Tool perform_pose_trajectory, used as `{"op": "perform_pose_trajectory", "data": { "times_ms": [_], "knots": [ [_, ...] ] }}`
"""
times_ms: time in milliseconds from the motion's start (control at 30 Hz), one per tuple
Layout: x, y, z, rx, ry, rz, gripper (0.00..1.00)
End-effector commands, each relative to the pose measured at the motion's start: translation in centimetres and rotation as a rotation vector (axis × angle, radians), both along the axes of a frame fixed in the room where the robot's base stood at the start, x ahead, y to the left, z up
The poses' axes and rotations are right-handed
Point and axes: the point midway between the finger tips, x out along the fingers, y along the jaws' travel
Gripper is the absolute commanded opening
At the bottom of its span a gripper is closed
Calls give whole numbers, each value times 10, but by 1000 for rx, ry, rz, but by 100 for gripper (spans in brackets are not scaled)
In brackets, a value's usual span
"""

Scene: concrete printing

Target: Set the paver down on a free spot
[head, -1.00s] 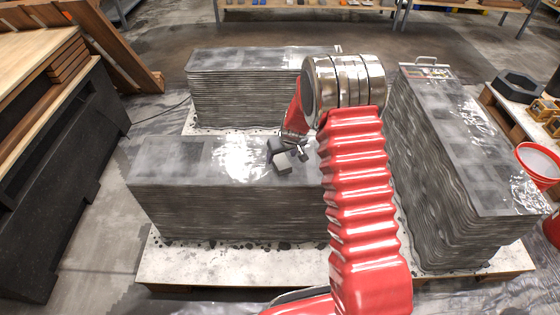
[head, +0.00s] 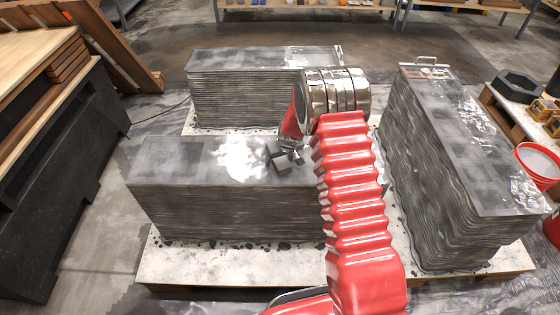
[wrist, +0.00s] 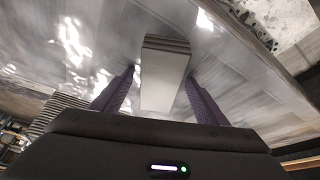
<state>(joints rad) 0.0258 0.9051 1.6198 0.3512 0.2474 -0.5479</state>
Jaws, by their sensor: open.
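The paver (wrist: 165,78) is a small grey block with a pale face. In the wrist view it lies between the two purple-grey fingers of my gripper (wrist: 160,76), with a gap on each side. The fingers are open. In the head view the paver (head: 282,165) is on the wet grey top of the front printed wall (head: 190,160), and my gripper (head: 285,156) is right at it. The gripper partly hides the paver there, so its exact contact with the top is hard to see.
A second layered wall (head: 235,95) stands behind, and a third (head: 440,150) runs along the right. The left part of the front wall's top is clear. A red bucket (head: 538,165) and a table with a dark hexagonal block (head: 518,86) are at the far right.

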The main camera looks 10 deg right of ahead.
Motion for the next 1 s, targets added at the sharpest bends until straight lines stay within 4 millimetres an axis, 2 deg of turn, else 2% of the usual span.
{"op": "perform_pose_trajectory", "data": {
  "times_ms": [67,167,1000],
  "knots": [
    [0,0,0,0,0,0,67],
    [0,0,0,0,0,0,61],
    [1,0,1,-1,-2,0,2]
  ]
}}
